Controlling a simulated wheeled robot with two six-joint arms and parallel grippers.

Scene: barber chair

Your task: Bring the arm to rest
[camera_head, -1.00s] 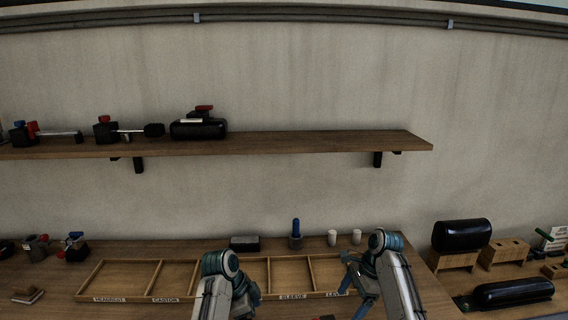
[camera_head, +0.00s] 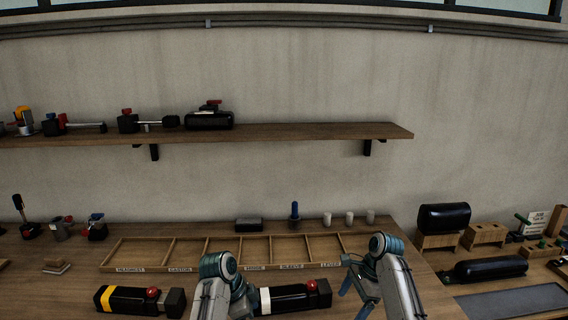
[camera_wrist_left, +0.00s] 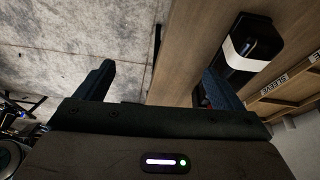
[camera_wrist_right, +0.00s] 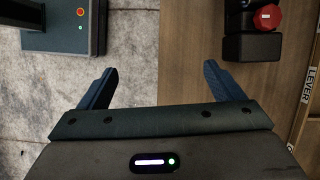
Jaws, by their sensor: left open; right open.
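My left arm comes up from the bottom middle of the head view, in front of the workbench, and hides its own gripper there. In the left wrist view my left gripper (camera_wrist_left: 155,88) is open and empty, with its fingers apart over the floor and the bench edge. My right gripper (camera_head: 352,275) is at the right of the bench in the head view, pointing down. In the right wrist view the right gripper (camera_wrist_right: 160,85) is open and empty, its fingers straddling the bench edge.
A wooden divided tray (camera_head: 187,266) with labels lies on the bench. A yellow-banded black cylinder (camera_head: 128,299) and a white-banded one (camera_head: 290,298) lie in front. A wall shelf (camera_head: 300,133) holds several tools. A black roll (camera_head: 485,268) lies on the right.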

